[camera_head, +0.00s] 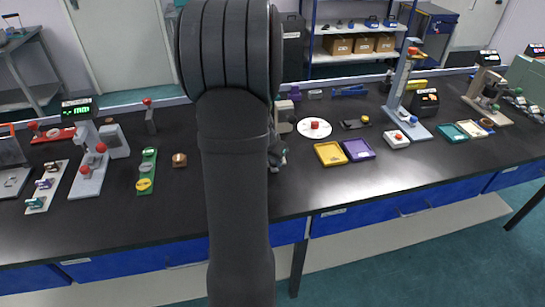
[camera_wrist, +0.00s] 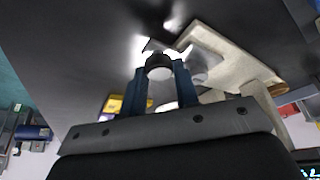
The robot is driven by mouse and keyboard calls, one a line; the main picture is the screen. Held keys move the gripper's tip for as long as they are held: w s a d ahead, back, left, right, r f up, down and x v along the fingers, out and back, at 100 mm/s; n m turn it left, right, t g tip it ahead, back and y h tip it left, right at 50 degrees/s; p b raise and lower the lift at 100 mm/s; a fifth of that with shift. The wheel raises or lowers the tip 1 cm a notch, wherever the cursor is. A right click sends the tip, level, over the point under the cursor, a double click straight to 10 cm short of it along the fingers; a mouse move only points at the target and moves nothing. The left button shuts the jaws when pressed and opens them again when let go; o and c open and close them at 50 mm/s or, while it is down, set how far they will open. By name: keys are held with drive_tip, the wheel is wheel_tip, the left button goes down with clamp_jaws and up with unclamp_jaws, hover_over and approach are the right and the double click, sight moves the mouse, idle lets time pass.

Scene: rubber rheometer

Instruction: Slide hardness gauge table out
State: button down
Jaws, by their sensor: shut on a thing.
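My gripper (camera_wrist: 160,76) has its two blue fingers on either side of a dark round knob with a grey underside (camera_wrist: 158,72), and is shut on it. A cream-coloured base plate (camera_wrist: 240,57), which looks like part of the hardness gauge, is beside the knob in the wrist view. A pale rounded part is just right of the fingers. In the head view my arm hides most of this spot. Only part of a cream device (camera_head: 284,117) shows right of the arm. I cannot tell how far the gauge table is out.
To the right on the black bench (camera_head: 450,165) are a white disc (camera_head: 304,132), a yellow tray (camera_head: 330,153) and a purple tray (camera_head: 359,150). A small brown block (camera_head: 179,160) and a green strip (camera_head: 147,172) lie left of my arm. The bench front between is mostly clear.

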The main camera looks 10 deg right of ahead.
drive_tip(key=c, duration=1.1)
unclamp_jaws()
drive_tip(key=shift+s, duration=0.25)
drive_tip(key=shift+a+r, duration=0.15)
drive_tip(key=shift+r, duration=0.45)
drive_tip(key=v, duration=1.6)
drive_tip(key=shift+r, duration=0.1)
drive_tip(key=x, duration=1.7)
drive_tip(key=shift+f, duration=0.25)
